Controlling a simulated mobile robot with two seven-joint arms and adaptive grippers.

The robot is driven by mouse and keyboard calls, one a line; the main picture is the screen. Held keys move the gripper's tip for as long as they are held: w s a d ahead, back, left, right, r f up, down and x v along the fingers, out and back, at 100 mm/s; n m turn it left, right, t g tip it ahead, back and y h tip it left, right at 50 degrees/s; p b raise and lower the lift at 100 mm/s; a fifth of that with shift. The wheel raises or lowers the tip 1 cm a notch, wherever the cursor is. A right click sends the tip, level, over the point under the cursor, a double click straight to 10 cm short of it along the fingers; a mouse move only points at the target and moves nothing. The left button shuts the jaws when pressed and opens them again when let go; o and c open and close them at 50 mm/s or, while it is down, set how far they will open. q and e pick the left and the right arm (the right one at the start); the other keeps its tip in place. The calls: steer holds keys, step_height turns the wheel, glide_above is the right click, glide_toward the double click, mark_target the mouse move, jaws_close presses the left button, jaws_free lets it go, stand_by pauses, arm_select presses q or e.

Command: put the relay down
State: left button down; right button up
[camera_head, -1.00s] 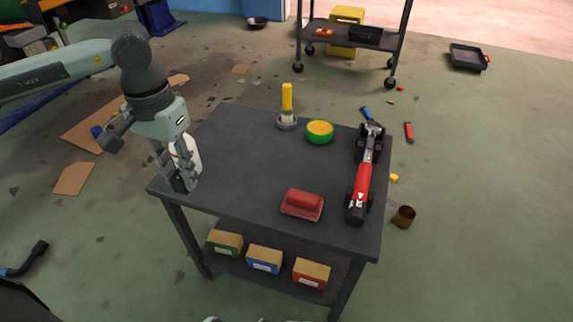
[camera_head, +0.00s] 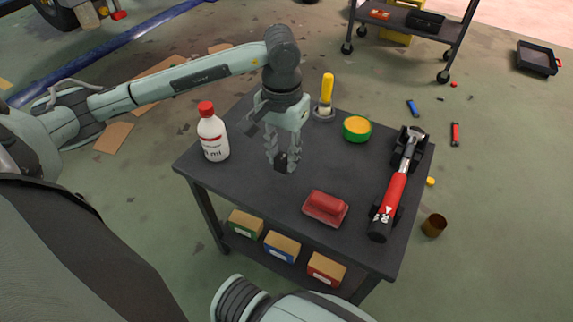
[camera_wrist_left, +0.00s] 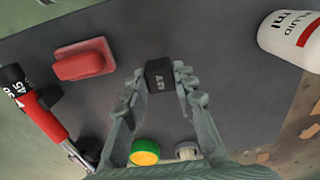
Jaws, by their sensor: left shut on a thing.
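The relay is a small black block (camera_head: 281,162) with white marks, also seen in the left wrist view (camera_wrist_left: 160,75). My left gripper (camera_head: 283,163) points down over the left-middle part of the dark table (camera_head: 250,183), shut on the relay between its fingertips (camera_wrist_left: 161,80). The relay is very near the tabletop; I cannot tell whether it touches. My right gripper is not in view.
A white bottle with red cap (camera_head: 212,137) stands left of the gripper. A red block-like tool (camera_head: 325,207), a green-yellow round tin (camera_head: 357,129), a yellow-handled tool (camera_head: 326,90) and a red-black long tool (camera_head: 394,190) surround it. Bare tabletop lies around the relay.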

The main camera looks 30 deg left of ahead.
mark_target(286, 169)
arm_select(q)
steer(key=shift+w+d+f, duration=0.2)
steer(key=shift+d+f, duration=0.1)
steer(key=shift+f, duration=1.9)
steer(key=shift+f, duration=0.1)
steer(key=c, duration=1.2)
jaws_free()
